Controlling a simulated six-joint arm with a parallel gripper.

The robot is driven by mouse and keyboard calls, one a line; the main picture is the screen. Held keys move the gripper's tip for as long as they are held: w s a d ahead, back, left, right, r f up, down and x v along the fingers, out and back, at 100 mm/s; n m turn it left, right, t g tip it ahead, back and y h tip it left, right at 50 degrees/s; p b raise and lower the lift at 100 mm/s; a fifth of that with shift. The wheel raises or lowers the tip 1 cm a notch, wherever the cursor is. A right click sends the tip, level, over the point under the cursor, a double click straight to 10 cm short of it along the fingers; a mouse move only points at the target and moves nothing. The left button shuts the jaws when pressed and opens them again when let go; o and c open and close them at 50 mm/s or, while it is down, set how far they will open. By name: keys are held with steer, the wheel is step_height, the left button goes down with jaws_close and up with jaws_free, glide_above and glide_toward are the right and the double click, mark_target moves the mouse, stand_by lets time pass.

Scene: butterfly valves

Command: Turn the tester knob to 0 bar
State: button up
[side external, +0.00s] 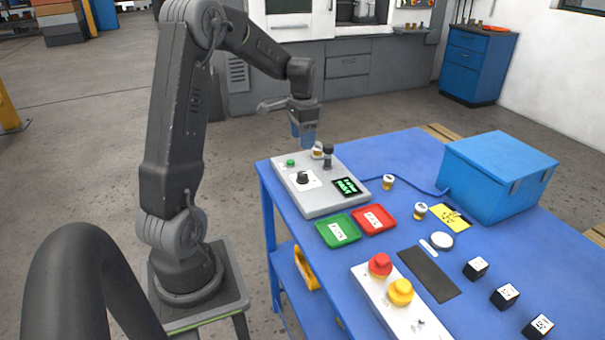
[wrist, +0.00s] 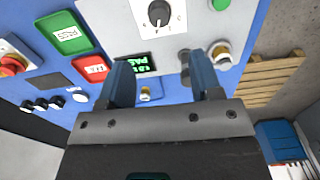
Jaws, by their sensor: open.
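The grey tester (side external: 320,204) stands at the table's left end in the side view. Its black knob (side external: 302,177) sits on a white dial plate, and in the wrist view the knob (wrist: 158,13) shows near the top edge with a pale pointer line. The display (side external: 347,187) shows green text; in the wrist view the display (wrist: 138,65) is partly hidden by a finger and its pressure reading is not legible. My gripper (side external: 303,138) is open, blue-fingered and empty, above the tester's back edge, apart from the knob.
A valve (side external: 317,152) and a dark upright cylinder (side external: 328,157) stand at the tester's back edge, close below my gripper. A green button (side external: 290,162) is beside the knob. Green (side external: 338,231) and red (side external: 373,219) trays lie in front. A blue box (side external: 500,178) stands right.

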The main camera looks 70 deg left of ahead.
mark_target(303, 173)
step_height(303, 173, down, 12)
steer(key=shift+f, duration=0.1)
steer(key=shift+c, duration=0.3)
steer(key=c, duration=0.9)
steer(key=shift+o, duration=0.2)
